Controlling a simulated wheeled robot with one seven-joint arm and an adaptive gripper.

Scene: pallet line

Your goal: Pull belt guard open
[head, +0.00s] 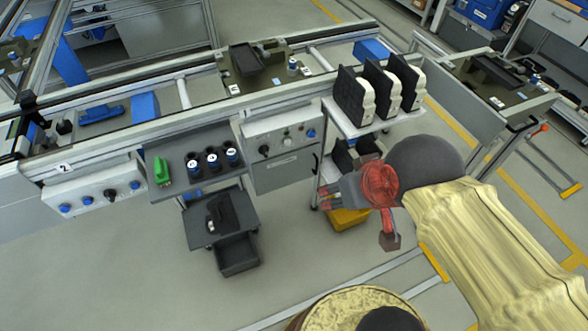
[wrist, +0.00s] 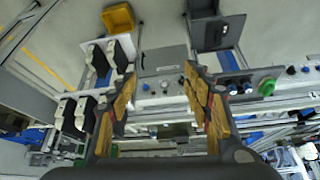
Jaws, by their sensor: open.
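The likely belt guard is a plain grey panel (head: 285,170) on the front of the line, below a control box. A small dark handle (head: 316,163) is at its right edge. In the wrist view the panel (wrist: 165,60) appears beyond my fingers, with the handle (wrist: 142,61) at its left edge. The panel looks closed. My gripper (head: 323,194) is in front of the line, to the right of and below the handle in the head view. In the wrist view my gripper (wrist: 160,88) is open, with nothing between its fingers.
A white cart (head: 375,122) with several black-and-white parts stands right of the panel, close to my gripper. A yellow bin (head: 348,218) is low beneath it. A grey shelf (head: 180,150) holds a green tool and dark cups at left. The floor in front is mostly clear.

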